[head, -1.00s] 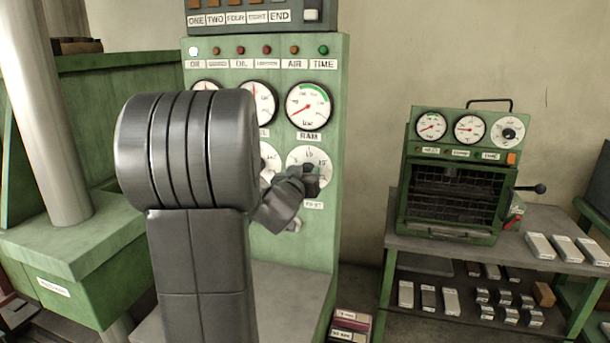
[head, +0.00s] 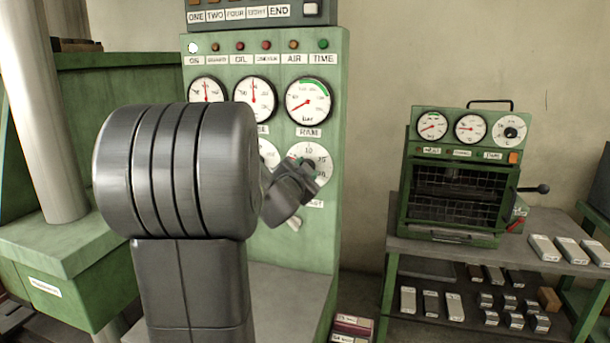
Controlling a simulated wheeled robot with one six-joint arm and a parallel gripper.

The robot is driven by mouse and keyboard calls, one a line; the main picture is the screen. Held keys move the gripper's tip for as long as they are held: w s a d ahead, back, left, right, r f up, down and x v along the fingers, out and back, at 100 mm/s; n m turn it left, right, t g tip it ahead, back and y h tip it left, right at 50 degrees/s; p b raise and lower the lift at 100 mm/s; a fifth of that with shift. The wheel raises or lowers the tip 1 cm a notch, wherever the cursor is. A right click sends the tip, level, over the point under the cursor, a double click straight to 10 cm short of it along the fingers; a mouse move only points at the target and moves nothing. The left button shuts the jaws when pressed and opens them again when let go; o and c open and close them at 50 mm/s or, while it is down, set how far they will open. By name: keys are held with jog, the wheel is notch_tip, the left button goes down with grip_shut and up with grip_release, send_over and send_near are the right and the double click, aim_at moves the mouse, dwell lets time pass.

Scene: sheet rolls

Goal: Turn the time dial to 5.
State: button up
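A white dial (head: 316,152) with numbers around its face is on the front of the green panel, under the RAM gauge. My gripper (head: 311,172) is in front of its lower left part and hides the middle, so I cannot read its setting. The label below the dial is mostly covered. I cannot tell whether my gripper touches the knob, or whether its fingers are open or shut. A second white dial (head: 509,131) with a dark knob is at the top right of the small green oven; the label below it appears to read TIME.
The green panel (head: 330,240) carries gauges (head: 308,100) and a lamp row, one lamp labelled TIME. My large arm joint covers its lower left. The oven (head: 458,195) stands on a grey table (head: 400,244) with metal blocks. A pale column (head: 45,120) stands left.

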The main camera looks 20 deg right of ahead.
jog(key=shift+m, duration=0.9)
jog(key=shift+b, duration=0.3)
jog(key=o, duration=1)
jog(key=shift+s, duration=0.1)
jog(key=v, duration=1.3)
jog(key=shift+s+a, duration=0.25)
jog(key=x, duration=1.4)
jog(key=shift+s, duration=0.1)
